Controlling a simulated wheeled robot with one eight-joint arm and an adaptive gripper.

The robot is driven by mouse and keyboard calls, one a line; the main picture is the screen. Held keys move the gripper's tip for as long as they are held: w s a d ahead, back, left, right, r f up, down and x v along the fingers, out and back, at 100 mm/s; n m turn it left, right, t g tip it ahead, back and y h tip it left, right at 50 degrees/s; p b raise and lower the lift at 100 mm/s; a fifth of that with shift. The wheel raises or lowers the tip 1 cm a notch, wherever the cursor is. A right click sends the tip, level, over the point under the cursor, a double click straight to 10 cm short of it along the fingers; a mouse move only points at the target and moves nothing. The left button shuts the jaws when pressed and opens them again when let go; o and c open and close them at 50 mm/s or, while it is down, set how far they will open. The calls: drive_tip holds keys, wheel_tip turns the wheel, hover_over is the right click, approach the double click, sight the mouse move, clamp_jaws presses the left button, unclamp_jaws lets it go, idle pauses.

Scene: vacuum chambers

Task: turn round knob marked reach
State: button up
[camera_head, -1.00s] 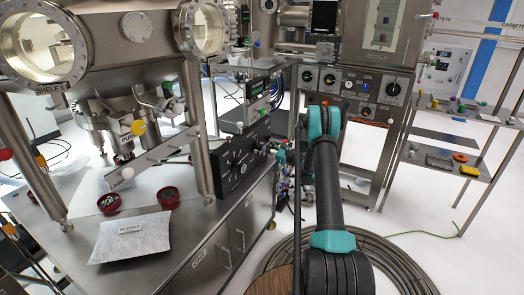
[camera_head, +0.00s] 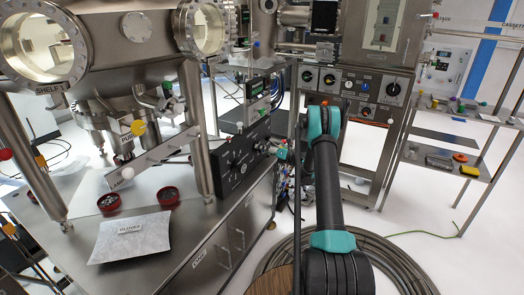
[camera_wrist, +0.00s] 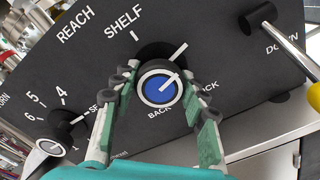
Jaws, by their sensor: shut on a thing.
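In the wrist view a round black knob with a blue face (camera_wrist: 158,88) and a white pointer line sits on a tilted black panel (camera_wrist: 225,60). My gripper (camera_wrist: 160,72) has one finger on each side of this knob and is shut on it. The printed word REACH (camera_wrist: 75,27) is at upper left, with SHELF (camera_wrist: 124,22) to its right, above the held knob. BACK is printed just below the knob. A smaller pale-faced knob (camera_wrist: 52,147) with a number scale is at lower left. In the head view the panel (camera_head: 240,158) is seen obliquely, and my gripper is small beside its right end.
A black lever with a white rod (camera_wrist: 285,40) and yellow end stands right of the knob, near the word DOWN. In the head view a steel bench (camera_head: 235,235) carries the panel, red bowls (camera_head: 168,196) and a GLOVES packet (camera_head: 131,237). A coiled hose lies on the floor.

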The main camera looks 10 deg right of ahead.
drive_tip(key=m, duration=0.6)
drive_tip(key=shift+m, duration=0.4)
idle(0.4)
drive_tip(key=o, duration=1.2)
drive_tip(key=v, duration=1.2)
